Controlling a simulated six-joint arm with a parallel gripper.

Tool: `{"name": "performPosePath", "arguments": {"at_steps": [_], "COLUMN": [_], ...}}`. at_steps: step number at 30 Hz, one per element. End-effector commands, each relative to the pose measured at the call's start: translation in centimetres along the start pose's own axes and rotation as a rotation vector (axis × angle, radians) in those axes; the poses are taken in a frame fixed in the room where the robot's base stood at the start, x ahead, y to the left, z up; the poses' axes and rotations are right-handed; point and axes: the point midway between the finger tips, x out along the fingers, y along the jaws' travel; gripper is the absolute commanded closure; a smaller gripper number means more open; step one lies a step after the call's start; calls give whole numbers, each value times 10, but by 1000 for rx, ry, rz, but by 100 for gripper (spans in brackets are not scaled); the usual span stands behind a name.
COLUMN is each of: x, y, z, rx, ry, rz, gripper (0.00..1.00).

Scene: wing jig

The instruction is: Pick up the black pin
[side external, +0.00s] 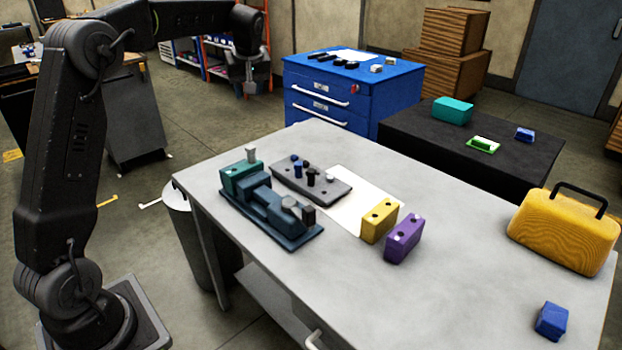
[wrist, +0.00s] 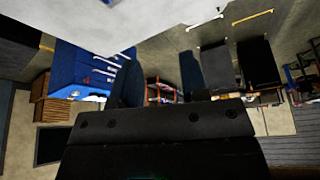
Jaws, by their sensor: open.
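A black pin (side external: 311,177) stands upright on the grey plate (side external: 338,190), among blue, dark and pale grey pins. Another dark pin (side external: 308,215) stands at the near right end of the dark teal jig (side external: 262,212), beside a grey one. I cannot tell which of the two dark pins the task names. My gripper (side external: 249,88) is open and empty, high up and far from the pins in the side view. In the wrist view, the dark fingers of my gripper (wrist: 160,82) are spread apart. No pin is seen in the wrist view.
A yellow block (side external: 379,222) and a purple block (side external: 403,240) stand right of the plate near a white sheet (side external: 345,212). A yellow case (side external: 563,235) and a blue block (side external: 551,321) are at the table's right. The table's (side external: 430,300) front middle is clear.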

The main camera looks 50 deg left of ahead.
Motion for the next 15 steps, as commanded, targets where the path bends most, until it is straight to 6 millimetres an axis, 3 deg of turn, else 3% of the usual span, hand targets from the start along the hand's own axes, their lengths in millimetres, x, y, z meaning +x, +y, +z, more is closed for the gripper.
{"name": "performPosePath", "arguments": {"at_steps": [5, 8, 12, 15], "x": [11, 44, 96, 120], "y": [10, 42, 91, 112], "z": [7, 30, 76, 101], "rx": [48, 214, 489, 622], "ry": [-8, -25, -26, -14], "rz": [16, 77, 193, 253], "gripper": [60, 60, 60, 60]}}
